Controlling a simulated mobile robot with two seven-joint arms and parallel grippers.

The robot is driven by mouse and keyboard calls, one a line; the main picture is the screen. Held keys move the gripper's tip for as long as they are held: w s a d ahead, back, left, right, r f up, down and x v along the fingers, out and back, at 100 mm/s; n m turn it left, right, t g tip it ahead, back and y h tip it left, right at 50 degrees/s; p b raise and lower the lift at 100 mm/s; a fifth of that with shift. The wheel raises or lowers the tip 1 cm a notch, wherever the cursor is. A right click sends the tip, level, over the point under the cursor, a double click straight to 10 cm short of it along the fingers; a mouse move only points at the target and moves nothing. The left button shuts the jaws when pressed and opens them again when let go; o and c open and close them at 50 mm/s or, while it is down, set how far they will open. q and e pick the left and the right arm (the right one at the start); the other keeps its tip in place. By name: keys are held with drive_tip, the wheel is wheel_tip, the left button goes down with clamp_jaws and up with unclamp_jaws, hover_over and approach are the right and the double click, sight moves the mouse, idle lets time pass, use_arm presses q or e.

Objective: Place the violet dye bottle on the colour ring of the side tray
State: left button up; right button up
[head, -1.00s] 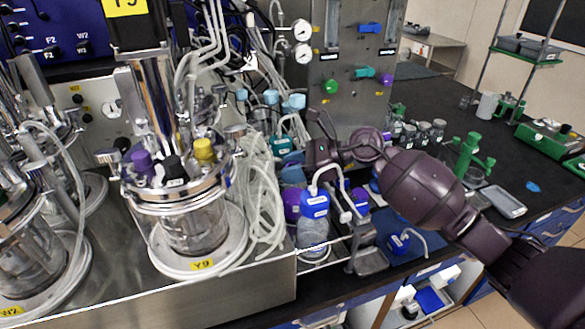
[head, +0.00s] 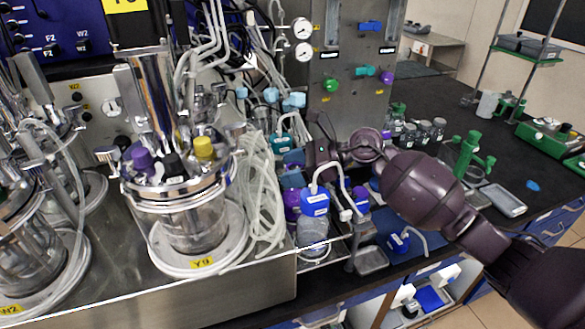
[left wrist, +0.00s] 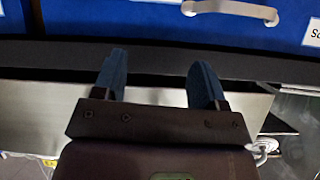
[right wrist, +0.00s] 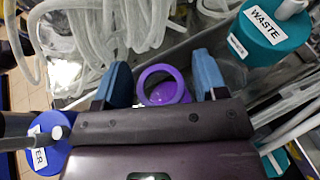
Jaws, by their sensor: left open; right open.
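A violet, round-topped object (right wrist: 165,88), apparently the violet dye bottle, shows between the fingers of my right gripper (right wrist: 160,70) in the right wrist view. The fingers are open on both sides of it; I cannot tell whether they touch it. In the head view a violet body (head: 292,204) shows left of the blue-capped bottle, below my right gripper (head: 318,157), whose fingertips are hard to make out. The side tray (head: 318,258) is mostly covered by bottles, and its colour ring cannot be made out. My left gripper (left wrist: 157,62) is open and empty before a blue drawer front.
A blue-capped water bottle (head: 315,204) and a teal-capped waste bottle (right wrist: 273,25) stand close to my right gripper. Looped clear tubing (head: 263,190) hangs beside it. The glass vessel (head: 193,220) stands to the left. Black bench lies right of my arm.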

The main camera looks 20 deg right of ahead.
drive_tip(key=shift+r, duration=0.2)
drive_tip(key=b+v, duration=0.1)
drive_tip(key=v, duration=1.1)
drive_tip(key=shift+b, duration=0.4)
drive_tip(key=shift+f, duration=0.1)
drive_tip(key=shift+d, duration=0.1)
